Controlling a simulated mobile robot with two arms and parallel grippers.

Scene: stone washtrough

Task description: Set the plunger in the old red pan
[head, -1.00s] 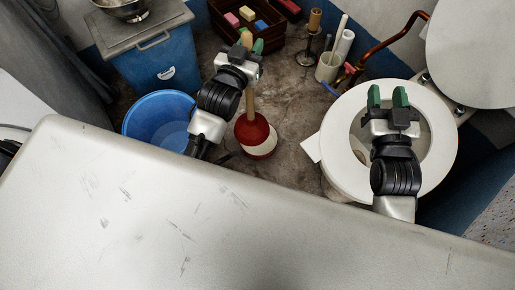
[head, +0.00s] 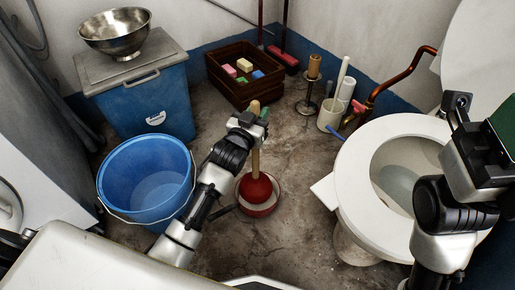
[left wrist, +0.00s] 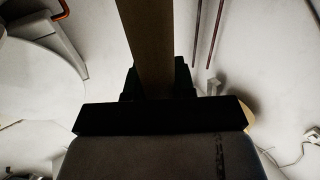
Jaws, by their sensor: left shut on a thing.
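The plunger (head: 256,186) has a red rubber cup and a wooden handle, and it stands upright in the head view. My left gripper (head: 260,117) is shut on the upper part of its handle; the wooden handle between the jaws also fills the middle of the left wrist view (left wrist: 150,45). The old red pan (head: 262,211) lies on the floor with a pale inside and a dark handle to the left. The cup shows over the pan, within its rim; I cannot tell whether it touches the bottom. My right gripper (head: 503,130) is partly cut off at the right edge, its jaws unclear.
A blue bucket (head: 120,184) stands left of my left arm. The toilet (head: 355,185) is to the right. A blue bin (head: 150,105) with a metal bowl (head: 115,42), a wooden crate (head: 228,85) and a white cup (head: 329,118) stand behind. Bare floor lies between.

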